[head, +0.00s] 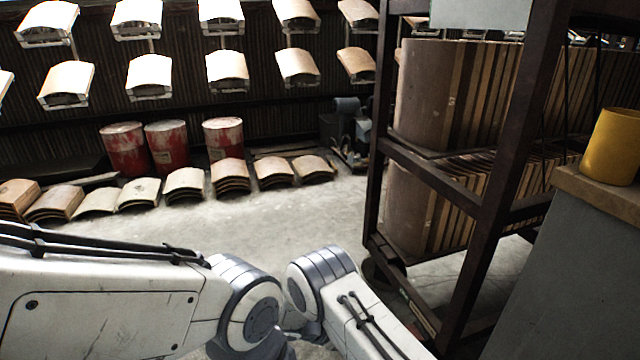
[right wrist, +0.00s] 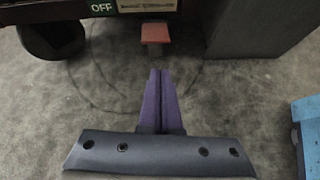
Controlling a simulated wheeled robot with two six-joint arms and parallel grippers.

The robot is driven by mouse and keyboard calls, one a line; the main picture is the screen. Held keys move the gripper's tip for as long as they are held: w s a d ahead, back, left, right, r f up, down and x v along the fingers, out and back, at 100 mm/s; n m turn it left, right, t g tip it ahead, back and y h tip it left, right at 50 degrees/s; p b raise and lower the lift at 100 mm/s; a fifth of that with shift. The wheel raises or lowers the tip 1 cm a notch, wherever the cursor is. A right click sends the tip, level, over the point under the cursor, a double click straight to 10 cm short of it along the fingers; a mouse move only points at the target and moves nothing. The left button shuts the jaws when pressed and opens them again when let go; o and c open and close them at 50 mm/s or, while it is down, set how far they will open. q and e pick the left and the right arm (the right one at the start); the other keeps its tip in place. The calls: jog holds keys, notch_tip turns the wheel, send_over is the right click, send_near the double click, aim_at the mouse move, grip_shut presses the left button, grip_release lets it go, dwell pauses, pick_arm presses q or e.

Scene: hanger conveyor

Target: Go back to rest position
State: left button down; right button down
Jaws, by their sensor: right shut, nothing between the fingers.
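My right gripper (right wrist: 158,80) shows in the right wrist view. Its two purple fingers are pressed together with nothing between them, and they hang over bare grey floor. In the head view, parts of both my white arms fill the lower edge, with their grey joints close together near the middle. Neither gripper shows in the head view. My left gripper is in neither view.
A dark metal rack (head: 430,175) with brown curved panels stands at the right. Beside it is a grey cabinet with a yellow container (head: 612,146). Red drums (head: 124,150) and stacked curved boards (head: 230,176) line the back. Curved panels (head: 150,75) hang above. Middle floor is clear.

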jog(key=s+a+r+m+g+y+p, duration=0.15)
jog(key=s+a+r+m+y, duration=0.35)
jog(key=r, duration=0.8)
jog(key=s+a+r+m+g+p, duration=0.1)
jog(key=s+r+m+p, duration=0.15)
jog(key=s+r, duration=0.75)
jog(key=s+a+r+m+y+p, duration=0.1)
jog(key=s+r+m+y+p, duration=0.5)
jog(key=s+r, duration=0.9)
notch_tip(320, 180, up, 38)
jog(key=p, duration=3.7)
jog(key=shift+s+r+n+y, duration=0.15)
jog(key=shift+s+n+y, duration=0.05)
jog(key=shift+n+y, duration=0.2)
